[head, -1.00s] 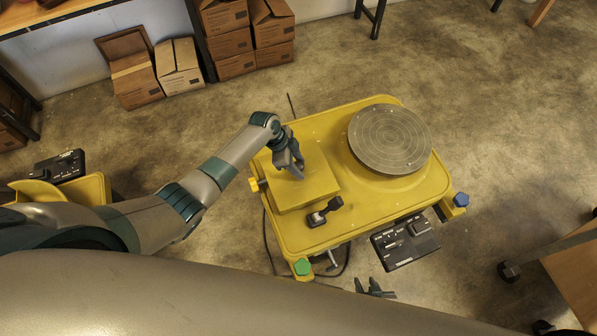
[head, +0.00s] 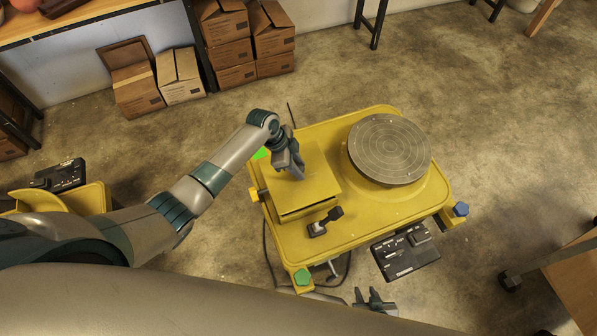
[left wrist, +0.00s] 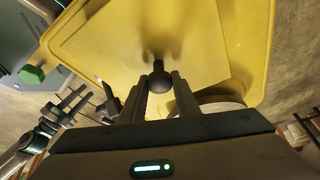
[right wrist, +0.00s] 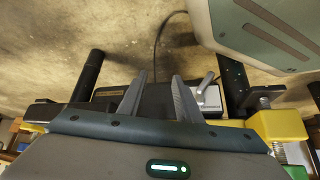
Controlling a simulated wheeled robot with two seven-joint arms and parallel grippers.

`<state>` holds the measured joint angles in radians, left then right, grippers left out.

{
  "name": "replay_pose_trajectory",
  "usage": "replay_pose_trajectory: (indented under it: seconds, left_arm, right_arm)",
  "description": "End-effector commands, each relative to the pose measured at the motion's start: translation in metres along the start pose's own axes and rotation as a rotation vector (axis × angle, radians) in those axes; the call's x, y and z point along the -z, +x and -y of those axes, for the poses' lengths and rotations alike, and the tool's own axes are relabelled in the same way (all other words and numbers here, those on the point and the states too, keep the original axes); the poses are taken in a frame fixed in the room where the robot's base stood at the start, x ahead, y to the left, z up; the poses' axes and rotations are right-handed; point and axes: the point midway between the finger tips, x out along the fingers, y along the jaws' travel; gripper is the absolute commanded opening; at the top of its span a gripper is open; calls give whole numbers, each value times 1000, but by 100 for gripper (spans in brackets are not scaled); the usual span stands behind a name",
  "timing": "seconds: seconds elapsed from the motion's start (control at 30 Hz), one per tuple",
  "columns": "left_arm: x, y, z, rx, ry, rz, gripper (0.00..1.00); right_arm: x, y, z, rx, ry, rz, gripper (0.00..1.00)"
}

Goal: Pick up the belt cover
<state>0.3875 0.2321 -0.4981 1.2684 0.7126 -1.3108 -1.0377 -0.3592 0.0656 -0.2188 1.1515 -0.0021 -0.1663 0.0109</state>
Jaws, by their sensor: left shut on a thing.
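The belt cover (head: 314,188) is a flat yellow square lid at the left of the yellow wheel machine (head: 405,208). My left gripper (head: 298,174) is over its middle. In the left wrist view, its fingers (left wrist: 161,88) are shut on the dark round knob (left wrist: 158,76) of the cover (left wrist: 190,40). A dark gap shows under the cover's front edge, so it sits raised a little above the machine. My right gripper (head: 374,298) is low in front of the machine; in the right wrist view its fingers (right wrist: 160,80) are apart with nothing between them.
The round grey wheel head (head: 390,148) stands right of the cover. A black lever (head: 325,222) sits close by the cover's front edge. A control box (head: 405,252) hangs at the machine's front. Cardboard boxes (head: 180,75) stand by the wall. Open floor lies right.

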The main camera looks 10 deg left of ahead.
Motion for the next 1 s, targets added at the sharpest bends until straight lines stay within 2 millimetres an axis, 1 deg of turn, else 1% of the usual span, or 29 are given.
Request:
replay_pose_trajectory:
  seconds: [0.03, 0.1, 0.2, 0.33, 0.47, 0.77, 1.0]
  left_arm:
    - [5, -10, 1, 3, 3, -2, 0]
    - [8, -20, 1, 3, 3, -1, 0]
    - [13, -32, 1, 2, 2, -1, 0]
    - [18, -42, 0, 1, 2, -1, 0]
    - [20, -46, 0, -1, 1, -1, 0]
    - [20, -46, 0, -1, 0, -1, 0]
    - [20, -47, 1, 2, -4, -1, 0]
  right_arm:
    - [-1, 0, 0, 0, 0, 0, 31]
    - [-2, 0, 0, 1, -1, 2, 31]
    - [-3, 0, 0, 1, -1, 4, 31]
    - [-3, 1, 0, 1, -1, 5, 31]
    - [-2, 1, 1, 1, -1, 4, 31]
    - [3, 1, 1, 2, 0, -3, 31]
    - [3, 1, 1, 2, 0, -4, 31]
